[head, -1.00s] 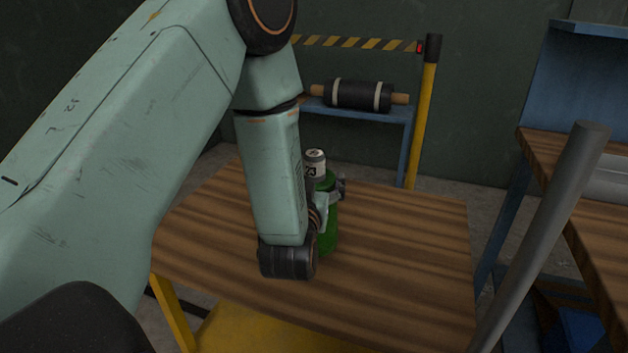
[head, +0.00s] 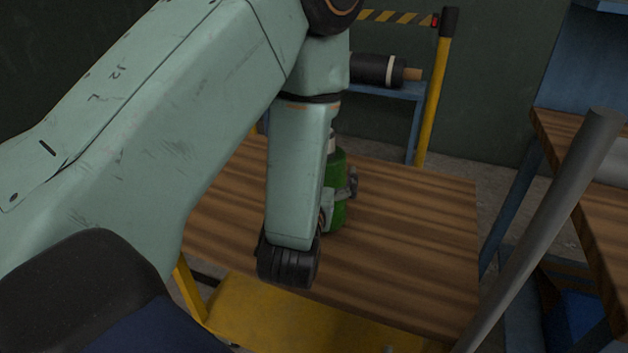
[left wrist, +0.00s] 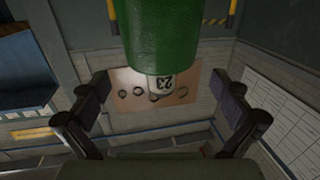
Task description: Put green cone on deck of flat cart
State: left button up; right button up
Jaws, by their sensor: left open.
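The green object (head: 341,212), a rounded, cylinder-like body with a pale cap or band, stands upright on the wooden deck (head: 410,240) of the cart. My forearm hides its left side. In the left wrist view the green body (left wrist: 160,35) comes in from the top, with a white part marked 23. My left gripper (head: 345,190) is at the green object; one finger shows beside it. The left wrist view shows the gripper (left wrist: 163,98) open, its fingers apart on either side, with visible gaps. My right gripper is not in view.
A yellow lower shelf (head: 290,315) lies under the deck. A grey post (head: 550,220) rises at the right. A wooden bench (head: 575,160) stands beyond it. The deck's right side is clear.

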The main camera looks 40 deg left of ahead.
pick_arm(q)
jog(key=p+v, duration=0.2)
jog(key=v, duration=0.4)
jog(key=shift+s, duration=0.15)
jog(key=shift+d+f, duration=0.1)
